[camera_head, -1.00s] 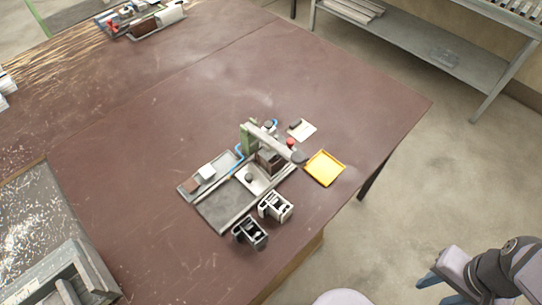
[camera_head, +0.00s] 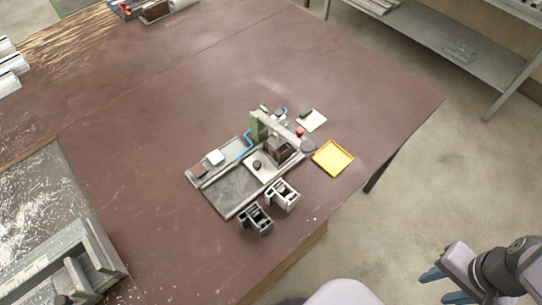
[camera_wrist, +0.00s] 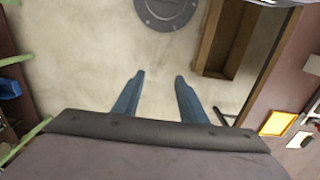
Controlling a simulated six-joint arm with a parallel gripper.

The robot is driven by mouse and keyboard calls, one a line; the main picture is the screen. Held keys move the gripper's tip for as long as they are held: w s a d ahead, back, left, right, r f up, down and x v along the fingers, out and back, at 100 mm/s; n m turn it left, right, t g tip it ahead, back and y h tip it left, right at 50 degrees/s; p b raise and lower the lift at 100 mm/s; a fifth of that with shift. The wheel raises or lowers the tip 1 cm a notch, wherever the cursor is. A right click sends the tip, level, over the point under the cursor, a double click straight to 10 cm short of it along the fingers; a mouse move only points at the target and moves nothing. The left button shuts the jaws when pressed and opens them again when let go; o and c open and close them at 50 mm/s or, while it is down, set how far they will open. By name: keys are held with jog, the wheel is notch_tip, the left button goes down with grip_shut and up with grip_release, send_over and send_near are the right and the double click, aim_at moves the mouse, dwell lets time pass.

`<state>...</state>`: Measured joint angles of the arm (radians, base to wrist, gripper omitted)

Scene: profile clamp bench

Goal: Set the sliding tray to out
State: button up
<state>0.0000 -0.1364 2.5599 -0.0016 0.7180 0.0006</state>
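The clamp fixture stands on the brown bench, with a green post (camera_head: 257,126) and a grey overhead arm. A light metal plate with a dark round knob (camera_head: 257,165), which looks like the sliding tray (camera_head: 262,175), lies in the fixture beside a brown block (camera_head: 279,150) under the arm. I cannot tell for sure whether it is in or out. My gripper (camera_head: 436,286) is far from the fixture, off the bench at lower right above the floor. In the wrist view my gripper (camera_wrist: 159,76) is open and empty, its blue fingers apart.
A yellow tray (camera_head: 332,158) lies right of the fixture, also visible in the wrist view (camera_wrist: 277,124). Two small black-and-grey holders (camera_head: 256,219) stand at its front. A white card (camera_head: 311,119) lies behind. The bench left of the fixture is mostly clear.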

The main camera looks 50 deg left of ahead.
jog(key=shift+a, duration=0.1)
jog(key=w+a+r+m+g+y+p, duration=0.1)
jog(key=a+r+m, duration=0.1)
jog(key=a, duration=0.4)
jog(key=w+a+r+m+g+y, duration=0.1)
jog(key=w+a+m, duration=0.1)
jog(key=a, duration=0.5)
jog(key=w+a+r+m+g+y+p, duration=0.1)
jog(key=a+r+m, duration=0.15)
jog(key=a, duration=0.35)
jog(key=s+a+r+m+g+y, duration=0.1)
jog(key=s+a+m, duration=0.15)
jog(key=a, duration=0.85)
send_over(257, 163)
jog(key=w+d, duration=0.3)
notch_tip(257, 163, down, 5)
jog(key=shift+t+h, duration=0.4)
jog(key=shift+p+x, duration=1.3)
jog(key=shift+x, duration=2.35)
jog(key=shift+s+a+r, duration=0.1)
jog(key=shift+s, duration=0.05)
